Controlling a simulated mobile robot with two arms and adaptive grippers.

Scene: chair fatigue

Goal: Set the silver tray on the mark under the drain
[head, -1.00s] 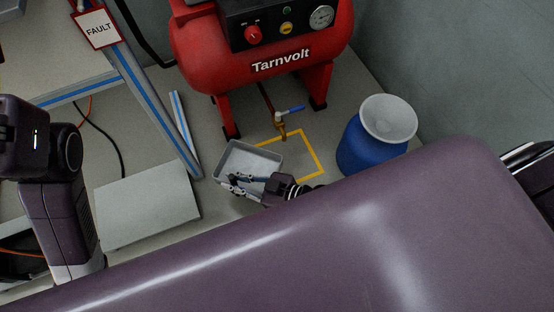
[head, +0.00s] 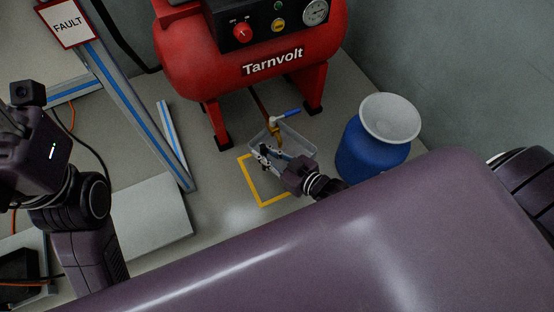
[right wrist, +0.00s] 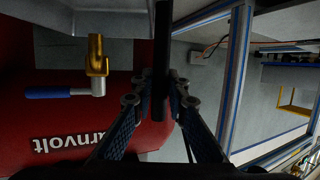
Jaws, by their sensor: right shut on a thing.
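The silver tray (head: 302,142) is a shallow grey pan under the brass drain valve (head: 274,128) with its blue handle. It covers the upper right part of the yellow floor mark (head: 253,188), whose left and lower lines show outside it. I cannot tell whether it touches the floor. My right gripper (head: 267,158) is shut on the tray at its near left side. In the right wrist view a dark upright edge, seemingly the tray's wall (right wrist: 162,60), stands between the fingers, and the drain (right wrist: 96,55) is to the left. My left arm shows, but not its fingers.
The red compressor (head: 250,60) stands over the drain, its legs close behind the tray. A blue drum with a pale lid (head: 390,119) stands at the right. A pale panel (head: 145,222) and a blue-striped frame post (head: 130,100) are at the left.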

